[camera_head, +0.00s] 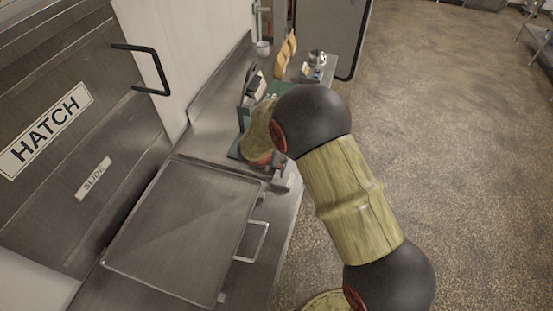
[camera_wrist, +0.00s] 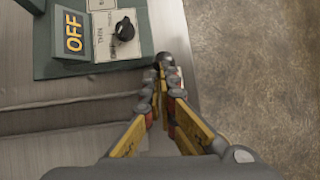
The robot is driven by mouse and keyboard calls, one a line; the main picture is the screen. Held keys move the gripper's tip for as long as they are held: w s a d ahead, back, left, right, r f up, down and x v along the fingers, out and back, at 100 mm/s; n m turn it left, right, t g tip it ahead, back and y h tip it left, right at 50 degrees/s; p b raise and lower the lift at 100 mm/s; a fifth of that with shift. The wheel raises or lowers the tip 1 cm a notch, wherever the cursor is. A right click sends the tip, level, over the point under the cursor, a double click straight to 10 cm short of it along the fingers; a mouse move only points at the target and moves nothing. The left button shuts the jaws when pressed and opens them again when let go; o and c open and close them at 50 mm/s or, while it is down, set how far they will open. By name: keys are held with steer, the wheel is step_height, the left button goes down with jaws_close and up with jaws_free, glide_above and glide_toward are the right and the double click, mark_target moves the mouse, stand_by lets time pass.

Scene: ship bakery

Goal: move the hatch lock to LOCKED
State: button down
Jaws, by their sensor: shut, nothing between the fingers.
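A steel hatch door (camera_head: 95,115) with a HATCH sign (camera_head: 45,130) and a SLIDE label (camera_head: 93,178) stands at the left in the head view. I cannot make out a lock marked LOCKED in either view. In the wrist view my gripper (camera_wrist: 161,84) is shut and empty over the counter's edge. A dark round knob (camera_wrist: 163,59) shows just beyond the fingertips; I cannot tell whether they touch it or what it belongs to. In the head view my arm hides most of the area around my gripper.
A green box with an OFF plate (camera_wrist: 73,33) and a black dial (camera_wrist: 124,29) lies left of my fingertips. A flat steel panel (camera_head: 185,230) with a side handle (camera_head: 254,243) covers the near counter. Bread (camera_head: 286,55) stands farther back. Open floor (camera_head: 450,130) lies right.

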steer(key=shift+w+d+p, duration=0.2)
steer(key=shift+w+p, duration=0.1)
steer(key=shift+w, duration=0.25)
steer(key=shift+w+d+p, duration=0.2)
steer(key=shift+w+p, duration=0.1)
steer(key=shift+w, duration=0.2)
steer(key=shift+r, duration=0.1)
steer(key=w+r+p+v, duration=0.1)
steer(key=p+v, duration=0.1)
steer(key=v, duration=1.1)
steer(key=shift+d+r, duration=0.15)
steer(key=shift+r, duration=0.05)
